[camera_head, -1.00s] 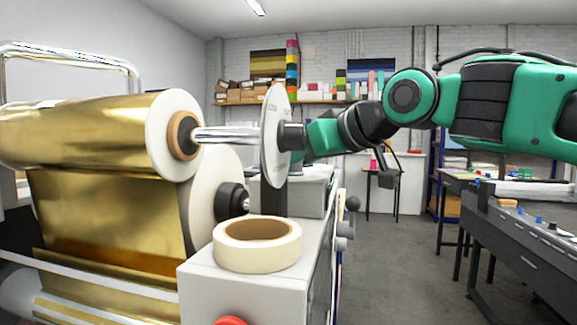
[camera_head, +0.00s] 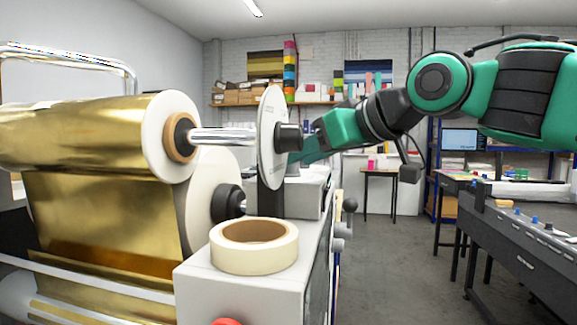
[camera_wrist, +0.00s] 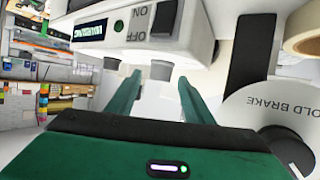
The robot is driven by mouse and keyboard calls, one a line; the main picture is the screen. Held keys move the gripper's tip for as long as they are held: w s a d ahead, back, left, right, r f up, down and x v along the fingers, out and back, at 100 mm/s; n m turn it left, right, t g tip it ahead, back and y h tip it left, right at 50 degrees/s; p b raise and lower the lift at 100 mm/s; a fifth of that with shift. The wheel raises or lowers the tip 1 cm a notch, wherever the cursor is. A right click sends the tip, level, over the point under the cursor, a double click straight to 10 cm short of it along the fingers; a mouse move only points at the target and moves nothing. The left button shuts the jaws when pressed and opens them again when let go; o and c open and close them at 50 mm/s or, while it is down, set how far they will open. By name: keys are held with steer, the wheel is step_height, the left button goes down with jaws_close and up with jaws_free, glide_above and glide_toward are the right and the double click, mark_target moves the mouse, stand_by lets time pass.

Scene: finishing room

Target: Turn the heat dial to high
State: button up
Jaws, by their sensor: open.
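In the wrist view, my gripper (camera_wrist: 160,80) has its two green fingers apart, pointing at the underside of a white control box. Two grey knobs show there, a left knob (camera_wrist: 112,63) and a right knob (camera_wrist: 160,70). The right knob appears between the fingertips; I cannot tell whether they touch it. No heat label or pointer mark is readable, so I cannot tell which knob is the heat dial. The control box (camera_wrist: 192,42) also carries a display, a green light and an OFF/ON switch. In the head view, the gripper is hidden behind the white disc.
The white disc (camera_head: 272,140) and gold foil roll (camera_head: 90,130) stand close to my arm. A tape roll (camera_head: 254,246) lies on the machine's front corner. A red button (camera_head: 227,322) is below it. The floor right of the machine is clear, up to a dark bench (camera_head: 520,245).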

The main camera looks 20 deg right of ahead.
steer(key=v, duration=0.7)
stand_by(0.4)
